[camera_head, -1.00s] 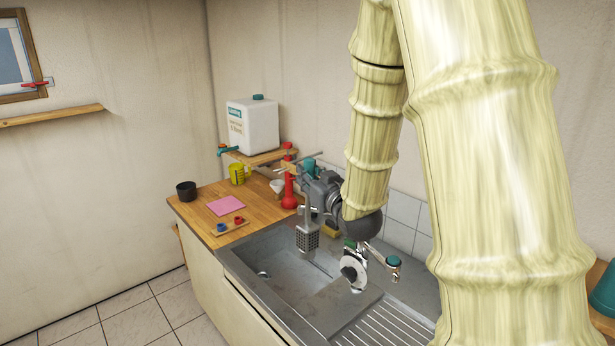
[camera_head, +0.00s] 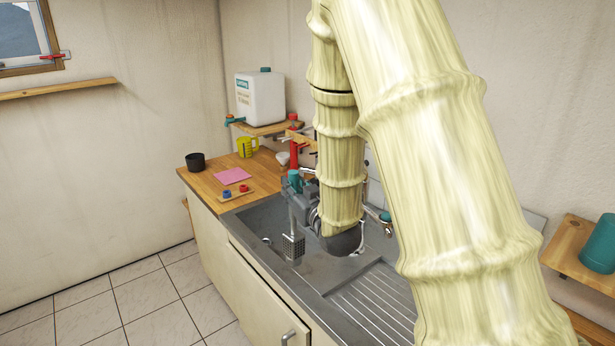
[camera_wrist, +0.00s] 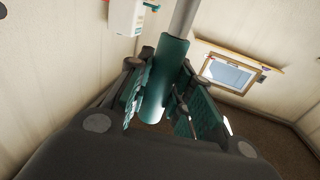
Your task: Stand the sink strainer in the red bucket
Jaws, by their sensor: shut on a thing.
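The sink strainer (camera_head: 293,246) has a perforated grey cage at the lower end of a thin rod and a teal handle. It hangs roughly upright over the sink basin in the head view; I cannot tell whether it touches the basin. My gripper (camera_head: 305,196) is shut on the teal handle, partly hidden behind my arm. In the wrist view my gripper (camera_wrist: 172,100) has its teal-padded fingers on either side of the strainer's teal handle (camera_wrist: 165,70), with the grey rod beyond. I cannot make out a red bucket in either view.
The grey sink (camera_head: 262,222) has a ribbed drainboard at right. The wooden counter behind holds a black pot (camera_head: 195,161), pink cloth (camera_head: 233,175), yellow jug (camera_head: 247,147) and red tool (camera_head: 294,154). A white canister (camera_head: 260,98) stands on a shelf. A teal container (camera_head: 601,246) sits far right.

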